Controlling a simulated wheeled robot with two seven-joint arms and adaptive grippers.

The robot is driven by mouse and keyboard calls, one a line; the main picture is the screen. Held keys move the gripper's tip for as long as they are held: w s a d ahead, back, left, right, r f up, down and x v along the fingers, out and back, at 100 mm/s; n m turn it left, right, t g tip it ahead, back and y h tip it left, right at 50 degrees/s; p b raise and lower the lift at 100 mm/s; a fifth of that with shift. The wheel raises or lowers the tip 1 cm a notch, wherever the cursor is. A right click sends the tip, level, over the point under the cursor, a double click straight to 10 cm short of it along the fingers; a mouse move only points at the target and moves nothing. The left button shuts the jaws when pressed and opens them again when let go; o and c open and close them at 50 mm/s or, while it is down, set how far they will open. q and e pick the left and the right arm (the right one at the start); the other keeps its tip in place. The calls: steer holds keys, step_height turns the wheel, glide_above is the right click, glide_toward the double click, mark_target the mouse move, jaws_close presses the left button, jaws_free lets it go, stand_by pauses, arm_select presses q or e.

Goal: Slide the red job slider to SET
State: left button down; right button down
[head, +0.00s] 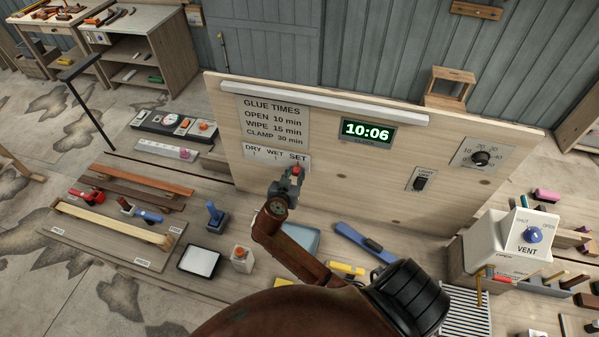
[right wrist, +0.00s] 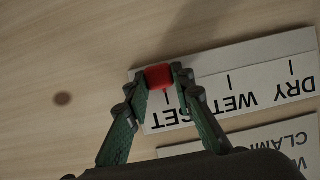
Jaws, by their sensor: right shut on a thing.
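The red job slider (right wrist: 160,77) sits at the SET end of the white DRY / WET / SET strip (right wrist: 263,85), close to the SET tick. In the head view the slider (head: 296,170) is a small red spot by the word SET on the upright board. My right gripper (right wrist: 160,78) is shut on the slider, with a finger on each side of it. In the head view the right gripper (head: 294,174) reaches the board from below and partly covers the slider. My left gripper is not in view.
The board (head: 350,190) also carries a clock (head: 367,133), a switch (head: 421,180) and a dial (head: 481,157). A white VENT box (head: 510,240) stands at the right.

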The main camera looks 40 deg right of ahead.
steer(key=shift+f, duration=0.1)
steer(key=shift+s, duration=0.1)
steer(key=c, duration=1.7)
jaws_free()
steer(key=shift+s+d, duration=0.15)
steer(key=shift+o, duration=0.4)
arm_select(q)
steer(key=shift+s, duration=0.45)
arm_select(e)
steer(key=v, duration=1.2)
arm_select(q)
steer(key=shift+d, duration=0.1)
